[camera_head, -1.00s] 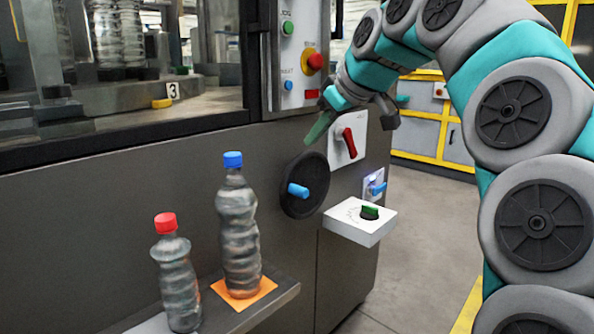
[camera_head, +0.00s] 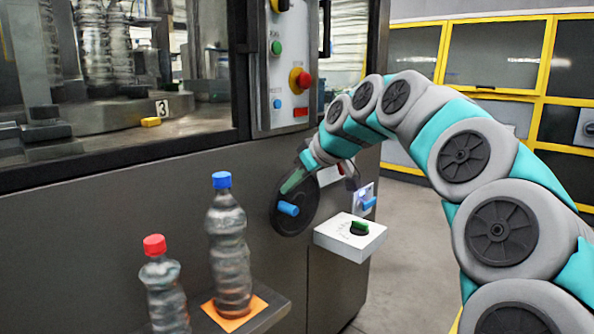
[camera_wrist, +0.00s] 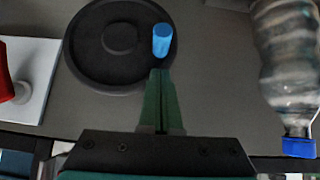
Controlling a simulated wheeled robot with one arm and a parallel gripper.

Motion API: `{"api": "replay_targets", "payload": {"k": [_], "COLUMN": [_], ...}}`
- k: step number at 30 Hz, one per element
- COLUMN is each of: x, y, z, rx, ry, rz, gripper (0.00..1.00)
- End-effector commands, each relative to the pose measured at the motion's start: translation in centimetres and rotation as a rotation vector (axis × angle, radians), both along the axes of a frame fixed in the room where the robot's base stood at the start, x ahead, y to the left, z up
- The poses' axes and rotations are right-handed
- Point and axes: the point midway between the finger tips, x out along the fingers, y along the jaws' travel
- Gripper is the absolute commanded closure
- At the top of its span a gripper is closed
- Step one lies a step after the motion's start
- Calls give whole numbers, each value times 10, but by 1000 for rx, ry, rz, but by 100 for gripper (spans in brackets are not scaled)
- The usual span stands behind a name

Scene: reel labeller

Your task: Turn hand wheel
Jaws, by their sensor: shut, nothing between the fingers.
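The hand wheel is a black disc (camera_head: 293,220) on the machine's grey front panel, with a blue handle (camera_head: 288,208) sticking out of it. In the wrist view the black wheel (camera_wrist: 90,68) has a round hub, and the blue handle (camera_wrist: 162,40) is near its rim. My gripper (camera_head: 287,188) is at the upper part of the wheel, close above the handle. In the wrist view my gripper's green fingers (camera_wrist: 160,78) are together and empty, their tips pointing at the handle with a small gap in the picture. Whether they touch the wheel face is unclear.
A blue-capped bottle (camera_head: 229,250) on an orange pad and a red-capped bottle (camera_head: 165,295) stand on the shelf left of the wheel. A white box (camera_head: 350,240) with a green knob juts out at right. A red switch (camera_wrist: 8,80) sits beside the wheel.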

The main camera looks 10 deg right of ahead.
Motion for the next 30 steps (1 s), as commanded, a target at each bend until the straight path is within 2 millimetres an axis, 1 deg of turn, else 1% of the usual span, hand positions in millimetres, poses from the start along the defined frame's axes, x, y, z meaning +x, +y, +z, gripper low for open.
{"api": "replay_targets", "payload": {"k": [3,7,22,26,30], "x": [0,0,0,-2,-6], "y": [0,0,0,3,7], "z": [-13,-20,-24,-32,-42], "rx": [0,-1,-10,-58,-144], "ry": [2,2,-5,-39,-97], "rz": [0,0,1,1,2], "gripper": [100,100,100,100,100]}}
